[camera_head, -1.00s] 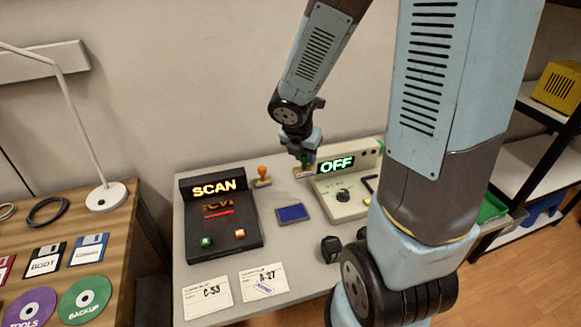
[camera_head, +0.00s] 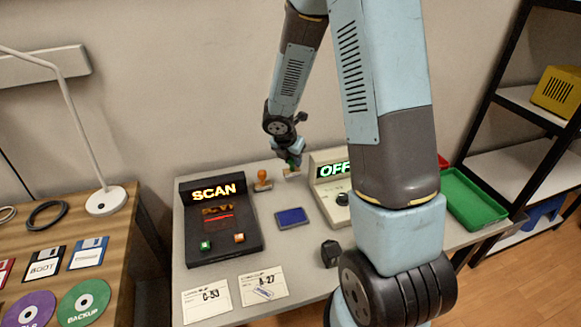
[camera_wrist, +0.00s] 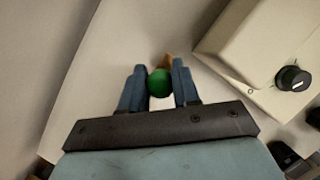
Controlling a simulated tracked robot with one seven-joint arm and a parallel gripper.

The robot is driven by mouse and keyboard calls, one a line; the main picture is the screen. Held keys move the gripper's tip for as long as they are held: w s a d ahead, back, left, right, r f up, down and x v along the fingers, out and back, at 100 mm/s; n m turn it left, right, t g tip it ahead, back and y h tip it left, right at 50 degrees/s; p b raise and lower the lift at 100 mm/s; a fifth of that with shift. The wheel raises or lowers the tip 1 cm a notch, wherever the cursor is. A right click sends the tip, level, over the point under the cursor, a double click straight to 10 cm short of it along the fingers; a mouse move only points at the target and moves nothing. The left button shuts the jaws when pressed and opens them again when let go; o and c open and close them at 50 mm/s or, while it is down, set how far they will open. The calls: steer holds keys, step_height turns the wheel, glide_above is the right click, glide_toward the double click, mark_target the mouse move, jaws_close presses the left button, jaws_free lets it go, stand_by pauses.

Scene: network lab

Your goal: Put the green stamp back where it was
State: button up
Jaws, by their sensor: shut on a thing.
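The green stamp (camera_wrist: 159,84) shows its round green knob between the two fingers of my gripper (camera_wrist: 159,88) in the wrist view, with a bit of its tan base beyond. In the head view my gripper (camera_head: 290,158) points down at the back of the grey table and is shut on the green stamp (camera_head: 292,171). The stamp looks upright. Whether its base touches the table I cannot tell. An orange stamp (camera_head: 262,182) stands upright just to its left.
The SCAN device (camera_head: 222,232) is at the left, the blue ink pad (camera_head: 292,217) in front, the OFF device (camera_head: 335,198) close at the right; it also fills the wrist view's right side (camera_wrist: 250,50). Two cards lie at the front. A green tray (camera_head: 470,200) is at the right.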

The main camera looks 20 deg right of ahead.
mark_target(292, 166)
steer(key=shift+w+f, duration=0.35)
steer(key=shift+f, duration=1.55)
steer(key=o, duration=0.9)
steer(key=shift+c, duration=0.2)
